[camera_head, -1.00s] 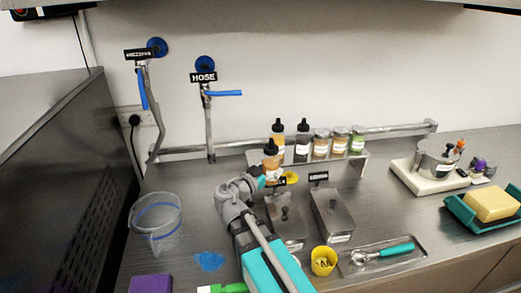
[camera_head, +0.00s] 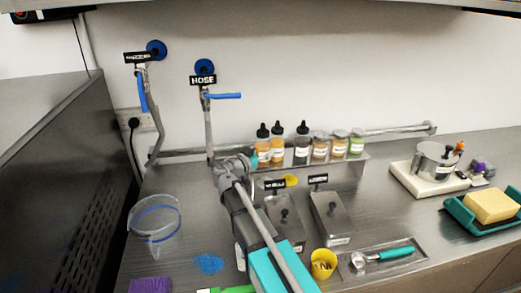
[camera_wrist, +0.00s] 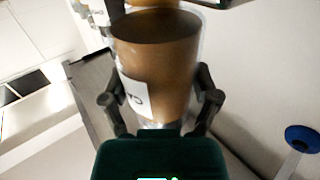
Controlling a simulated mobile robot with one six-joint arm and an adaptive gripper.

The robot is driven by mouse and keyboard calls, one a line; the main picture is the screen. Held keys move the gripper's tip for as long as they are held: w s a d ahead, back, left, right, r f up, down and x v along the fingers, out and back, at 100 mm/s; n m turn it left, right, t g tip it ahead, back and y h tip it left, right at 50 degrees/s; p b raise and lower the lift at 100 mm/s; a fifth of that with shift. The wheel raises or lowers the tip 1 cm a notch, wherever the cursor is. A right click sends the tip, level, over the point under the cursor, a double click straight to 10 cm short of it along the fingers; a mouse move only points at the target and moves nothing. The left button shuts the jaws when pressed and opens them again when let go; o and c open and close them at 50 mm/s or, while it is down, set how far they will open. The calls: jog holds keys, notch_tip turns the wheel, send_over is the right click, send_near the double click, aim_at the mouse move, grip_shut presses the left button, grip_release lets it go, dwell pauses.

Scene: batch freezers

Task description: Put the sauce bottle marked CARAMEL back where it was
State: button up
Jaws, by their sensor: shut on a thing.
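A sauce bottle (camera_head: 262,148) with amber contents and a dark pointed cap is at the left end of the rear shelf. My gripper (camera_wrist: 160,97) is shut around it in the wrist view, one finger on each side. There the amber body (camera_wrist: 165,60) fills the upper middle, with a white label turned partly away and only a few letters showing. I cannot read the whole marking. In the head view my gripper is mostly hidden behind my arm. I cannot tell whether the bottle rests on the shelf.
A similar amber bottle (camera_head: 277,145) stands close on its right, then a dark bottle (camera_head: 302,145) and several jars (camera_head: 338,146) on the shelf (camera_head: 360,160). Lidded steel containers (camera_head: 331,215) stand in front. The hose pipe (camera_head: 209,130) rises at the left.

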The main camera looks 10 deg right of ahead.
aim_at(261, 149)
jog(key=shift+w, duration=0.55)
jog(key=w, duration=0.3)
jog(key=shift+w+f, duration=0.1)
jog(key=shift+f, duration=0.05)
jog(key=shift+s+f+b, duration=0.2)
jog(key=shift+f+b, duration=0.25)
jog(key=shift+b, duration=0.15)
jog(key=shift+f, duration=0.2)
jog(key=shift+f+b, duration=0.1)
jog(key=shift+b, duration=0.2)
jog(key=o, duration=1)
jog(key=v, duration=1.2)
jog(key=shift+r, duration=0.2)
